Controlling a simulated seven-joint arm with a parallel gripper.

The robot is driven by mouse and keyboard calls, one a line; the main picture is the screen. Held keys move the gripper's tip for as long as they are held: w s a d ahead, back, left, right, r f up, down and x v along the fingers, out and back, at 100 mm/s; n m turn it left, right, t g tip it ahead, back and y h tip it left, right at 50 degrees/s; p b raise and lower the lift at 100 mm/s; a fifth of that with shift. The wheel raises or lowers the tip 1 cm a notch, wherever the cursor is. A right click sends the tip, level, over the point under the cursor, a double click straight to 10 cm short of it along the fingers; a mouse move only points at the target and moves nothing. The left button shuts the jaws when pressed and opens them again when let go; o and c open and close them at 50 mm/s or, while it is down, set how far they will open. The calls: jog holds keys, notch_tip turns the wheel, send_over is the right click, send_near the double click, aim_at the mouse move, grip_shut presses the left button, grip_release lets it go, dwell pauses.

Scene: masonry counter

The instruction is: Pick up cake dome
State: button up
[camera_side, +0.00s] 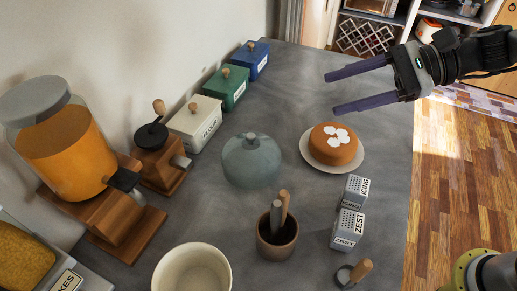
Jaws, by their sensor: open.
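The cake dome (252,162) is a grey-blue, translucent-looking dome with a small knob on top. It stands upright on the grey counter near the middle of the view. My gripper (329,92) is at the upper right, above and to the right of the dome and apart from it. Its two long dark fingers point left and are spread apart with nothing between them. A brown cake (333,143) with white decoration sits uncovered on a white plate (358,163) to the right of the dome.
A pot with utensils (277,240), a cream bowl (193,272) and shakers (349,228) stand in front. White (195,124), green (226,89) and blue (252,60) boxes, a grinder (159,157) and an orange-filled jar (68,150) line the wall. The far counter is clear.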

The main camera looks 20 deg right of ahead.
jog(key=w+a+f+m, duration=0.2)
jog(key=w+f+m, duration=0.2)
jog(key=w+f, duration=0.15)
jog(key=m, duration=0.1)
send_near(246, 138)
jog(key=x, duration=0.6)
jog(key=shift+w+d+f, duration=0.1)
jog(key=shift+w+f, duration=0.1)
jog(key=shift+w, duration=0.2)
jog(key=shift+s+x, duration=0.2)
jog(key=shift+x, duration=2.75)
jog(key=shift+y, duration=0.3)
grip_shut()
